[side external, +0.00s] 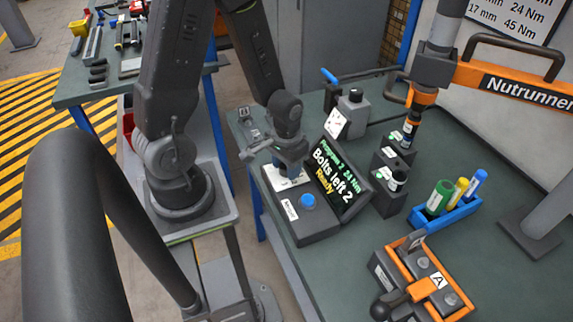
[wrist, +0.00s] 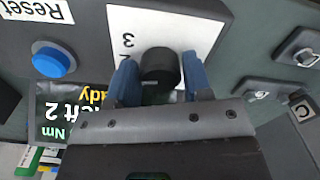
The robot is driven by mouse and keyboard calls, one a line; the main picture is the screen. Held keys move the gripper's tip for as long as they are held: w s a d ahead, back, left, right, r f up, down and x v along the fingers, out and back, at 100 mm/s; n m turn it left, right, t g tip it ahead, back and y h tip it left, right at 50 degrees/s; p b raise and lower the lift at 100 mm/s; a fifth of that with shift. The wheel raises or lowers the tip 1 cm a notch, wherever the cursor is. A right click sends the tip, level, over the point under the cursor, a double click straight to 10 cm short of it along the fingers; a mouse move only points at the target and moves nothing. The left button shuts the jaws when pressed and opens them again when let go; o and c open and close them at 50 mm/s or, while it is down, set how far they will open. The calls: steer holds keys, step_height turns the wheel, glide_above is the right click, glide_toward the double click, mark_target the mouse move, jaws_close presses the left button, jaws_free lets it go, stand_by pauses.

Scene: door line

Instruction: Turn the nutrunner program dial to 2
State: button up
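The black program dial (wrist: 160,66) sits on a white plate (wrist: 190,20) on the dark control box (side external: 306,228). In the wrist view my gripper (wrist: 160,75) has one blue finger close against each side of the dial and appears shut on it. A printed 3 shows beside the dial; the other marks and the pointer are hidden or unclear. In the side view my gripper (side external: 290,170) hides the dial. The tilted screen (side external: 341,180) reads Program 2, 24 Nm, Bolts left 2, Ready.
A blue Reset button (side external: 308,201) is on the same box, beside the plate. Dark socket holders (side external: 388,195) stand right of the screen. A blue tray (side external: 445,215) with markers and an orange fixture (side external: 420,283) stand on the bench. The orange nutrunner (side external: 425,95) hangs behind.

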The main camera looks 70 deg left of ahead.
steer(key=o, duration=0.3)
steer(key=shift+o, duration=0.2)
step_height(320, 180, up, 14)
stand_by(0.6)
